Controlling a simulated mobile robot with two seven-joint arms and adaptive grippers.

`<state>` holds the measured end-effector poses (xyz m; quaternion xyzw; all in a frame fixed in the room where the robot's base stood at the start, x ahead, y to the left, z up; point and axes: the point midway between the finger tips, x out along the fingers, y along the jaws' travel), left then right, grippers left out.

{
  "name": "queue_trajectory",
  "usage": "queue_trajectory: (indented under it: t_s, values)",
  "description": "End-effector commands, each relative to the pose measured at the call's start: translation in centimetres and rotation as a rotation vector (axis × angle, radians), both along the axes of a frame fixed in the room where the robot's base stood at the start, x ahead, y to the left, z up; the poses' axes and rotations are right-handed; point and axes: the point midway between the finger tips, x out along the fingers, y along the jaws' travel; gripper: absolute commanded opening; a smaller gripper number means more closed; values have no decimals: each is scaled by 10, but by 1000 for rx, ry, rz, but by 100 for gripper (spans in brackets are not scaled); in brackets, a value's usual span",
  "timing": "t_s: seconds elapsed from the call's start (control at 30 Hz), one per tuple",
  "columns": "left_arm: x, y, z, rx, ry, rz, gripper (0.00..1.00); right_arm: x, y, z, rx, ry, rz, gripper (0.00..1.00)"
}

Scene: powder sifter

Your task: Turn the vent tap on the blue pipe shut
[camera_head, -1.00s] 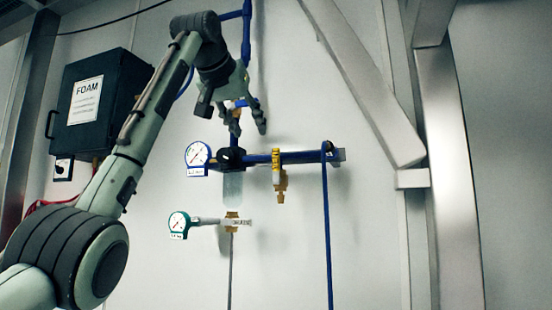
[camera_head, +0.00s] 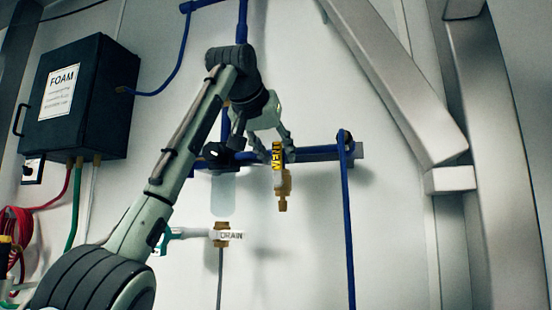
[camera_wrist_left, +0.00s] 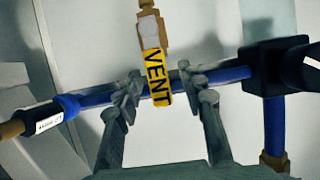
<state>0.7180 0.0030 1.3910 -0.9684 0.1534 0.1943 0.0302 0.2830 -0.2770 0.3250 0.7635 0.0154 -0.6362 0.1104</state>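The vent tap (camera_head: 278,160) has a yellow handle lettered VENT and sits on the horizontal blue pipe (camera_head: 317,154). Its handle lies across the pipe, in line with the brass outlet (camera_head: 283,191) below. My left gripper (camera_head: 275,150) is at the handle. In the left wrist view, the gripper (camera_wrist_left: 160,82) is open, with one finger on each side of the yellow handle (camera_wrist_left: 156,75). Small gaps seem to show between fingers and handle; contact is unclear. The blue pipe (camera_wrist_left: 98,95) passes behind the fingers. My right gripper is in neither view.
The drain tap (camera_head: 231,235) hangs lower left, below a clear bowl (camera_head: 223,194). A black knob (camera_head: 217,155) is on the pipe left of the vent tap. A vertical blue pipe (camera_head: 349,230) and a steel brace (camera_head: 400,90) stand right. A FOAM box (camera_head: 85,100) hangs left.

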Motion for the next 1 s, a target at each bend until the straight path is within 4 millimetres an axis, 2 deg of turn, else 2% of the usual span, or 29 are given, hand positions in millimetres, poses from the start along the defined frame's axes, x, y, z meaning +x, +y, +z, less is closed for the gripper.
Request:
queue_trajectory:
  t_s: [0.13, 0.3, 0.5, 0.63, 1.0]
  values:
    - [0, -4, -2, 0, -2, -1, 40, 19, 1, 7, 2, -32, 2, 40]
    - [0, -3, -2, -1, -2, 0, 40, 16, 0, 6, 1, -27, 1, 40]
    - [0, -3, -3, 0, -1, 0, 16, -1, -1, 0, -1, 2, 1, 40]
    - [0, -3, -3, 0, -1, 0, 0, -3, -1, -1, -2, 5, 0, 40]
    - [0, -5, -3, 21, -8, -1, 0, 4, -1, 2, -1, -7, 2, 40]
